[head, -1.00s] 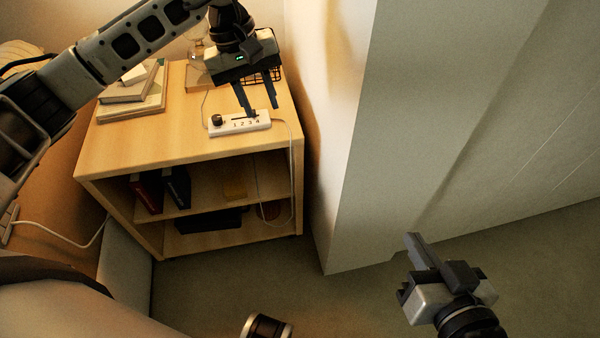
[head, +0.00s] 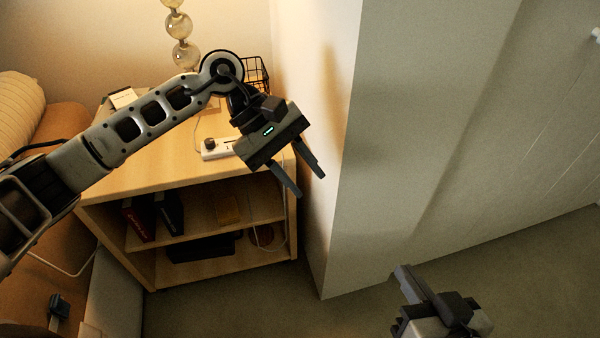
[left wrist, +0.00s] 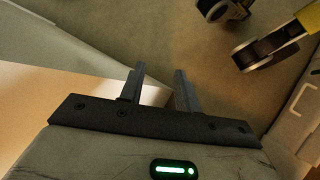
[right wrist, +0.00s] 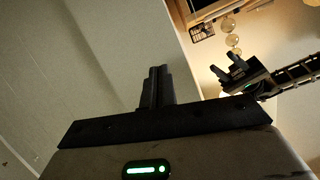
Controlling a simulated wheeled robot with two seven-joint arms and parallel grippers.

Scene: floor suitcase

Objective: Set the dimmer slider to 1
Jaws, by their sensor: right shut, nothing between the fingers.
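The white dimmer (head: 216,148) lies on top of the wooden cabinet, with a dark round knob at its left end. My left arm and gripper cover the rest of it, so the slider and its numbers are hidden. My left gripper (head: 310,184) is open and empty, in front of and to the right of the dimmer, past the cabinet's front right edge. Its spread fingers also show in the left wrist view (left wrist: 160,75). My right gripper (head: 403,272) is shut and empty, low over the floor at the right; its closed fingers show in the right wrist view (right wrist: 158,75).
The cabinet (head: 150,172) has open shelves with dark books (head: 170,210). A lamp of glass balls (head: 181,27) and a black wire basket (head: 256,72) stand at its back. A pale wall (head: 400,130) rises close on the right. The floor (head: 230,310) in front is partly clear.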

